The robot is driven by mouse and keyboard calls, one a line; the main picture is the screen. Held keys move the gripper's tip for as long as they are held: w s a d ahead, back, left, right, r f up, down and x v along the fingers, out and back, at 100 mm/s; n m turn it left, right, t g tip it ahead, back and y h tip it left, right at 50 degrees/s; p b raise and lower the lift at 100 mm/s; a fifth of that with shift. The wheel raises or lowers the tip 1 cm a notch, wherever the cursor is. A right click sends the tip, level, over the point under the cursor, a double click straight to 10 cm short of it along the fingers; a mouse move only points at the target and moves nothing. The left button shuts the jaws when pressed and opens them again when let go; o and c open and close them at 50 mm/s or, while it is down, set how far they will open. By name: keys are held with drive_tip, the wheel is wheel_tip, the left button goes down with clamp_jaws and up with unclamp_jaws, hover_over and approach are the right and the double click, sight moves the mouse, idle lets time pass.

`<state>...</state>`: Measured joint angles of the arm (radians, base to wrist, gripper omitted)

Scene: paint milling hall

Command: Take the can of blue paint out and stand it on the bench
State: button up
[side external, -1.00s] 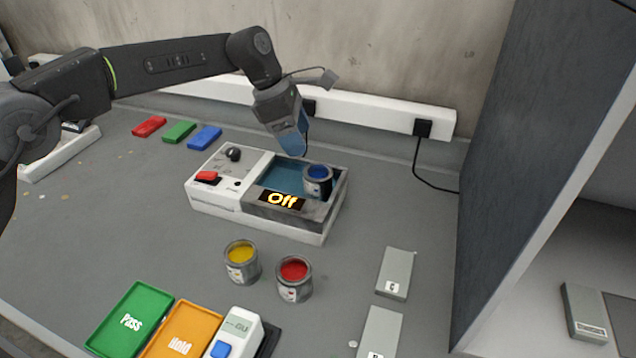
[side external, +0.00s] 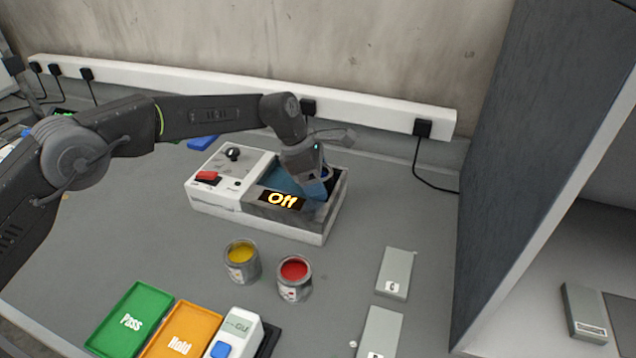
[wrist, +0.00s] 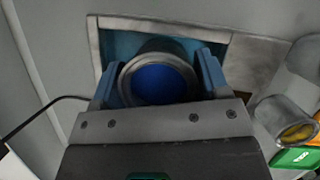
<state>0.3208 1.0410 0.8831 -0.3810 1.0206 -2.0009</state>
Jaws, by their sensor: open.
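The can of blue paint (wrist: 160,82) stands in the well of the white and grey machine (side external: 215,203), whose display reads "Off". My gripper (side external: 318,192) is lowered into the well at the can. In the wrist view my gripper's two blue fingers (wrist: 158,78) are open, one on each side of the can. Whether they touch it I cannot tell. In the side external view my gripper hides most of the can.
Open cans of yellow paint (side external: 241,260) and red paint (side external: 294,277) stand on the bench in front of the machine. Green "Pass" (side external: 131,321) and orange "Hold" (side external: 180,345) trays lie at the front left. A dark panel (side external: 545,150) rises on the right. Bench left of the yellow can is clear.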

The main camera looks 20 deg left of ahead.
drive_tip(key=shift+c, duration=0.3)
drive_tip(key=shift+r, duration=0.1)
drive_tip(key=c, duration=0.6)
